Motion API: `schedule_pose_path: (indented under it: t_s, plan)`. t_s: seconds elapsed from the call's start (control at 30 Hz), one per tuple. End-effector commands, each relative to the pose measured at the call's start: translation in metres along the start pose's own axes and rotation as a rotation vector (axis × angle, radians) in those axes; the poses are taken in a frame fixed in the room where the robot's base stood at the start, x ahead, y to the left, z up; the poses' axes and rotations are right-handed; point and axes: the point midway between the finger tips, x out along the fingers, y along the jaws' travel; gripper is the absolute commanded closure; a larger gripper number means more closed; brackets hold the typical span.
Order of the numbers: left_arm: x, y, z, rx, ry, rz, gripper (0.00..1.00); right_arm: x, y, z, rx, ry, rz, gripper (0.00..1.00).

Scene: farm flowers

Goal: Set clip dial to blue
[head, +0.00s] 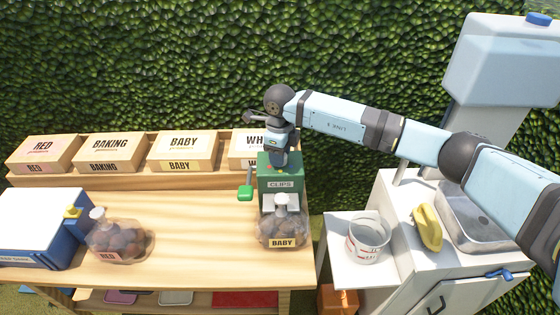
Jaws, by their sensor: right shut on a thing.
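The green clip dispenser (281,170), labelled CLIPS, stands at the right end of the wooden table. My right gripper (280,160) comes down from above onto its top. Its jaws are shut on the dial there, which the gripper mostly hides. I cannot read the dial's setting or see which colour it points to. A green lever (246,191) sticks out at the dispenser's left side. A clear bag labelled BABY (283,229) stands in front of the dispenser, with a white clip-like piece at its neck. My left gripper is not in view.
A bag labelled RED (118,240) stands at left by a blue-and-white machine (40,228). Boxes labelled RED, BAKING, BABY (186,150) and WH... line the back shelf. A white cart with a measuring cup (367,237) and yellow cloth-like item (427,228) stands at right. The table's middle is clear.

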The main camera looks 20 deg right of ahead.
Motion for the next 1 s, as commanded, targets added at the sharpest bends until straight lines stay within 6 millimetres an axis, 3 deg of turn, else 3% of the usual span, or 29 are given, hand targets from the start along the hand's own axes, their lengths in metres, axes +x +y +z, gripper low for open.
schedule_pose_path:
  t_s: [0.2, 1.0]
  plan:
    - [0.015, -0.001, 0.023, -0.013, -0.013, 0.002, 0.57, 0.004, -0.001, 0.000, -0.204, -0.001, -0.003, 0.82]
    - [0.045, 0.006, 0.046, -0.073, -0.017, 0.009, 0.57, 0.002, 0.000, 0.000, -0.958, 0.000, -0.003, 0.82]
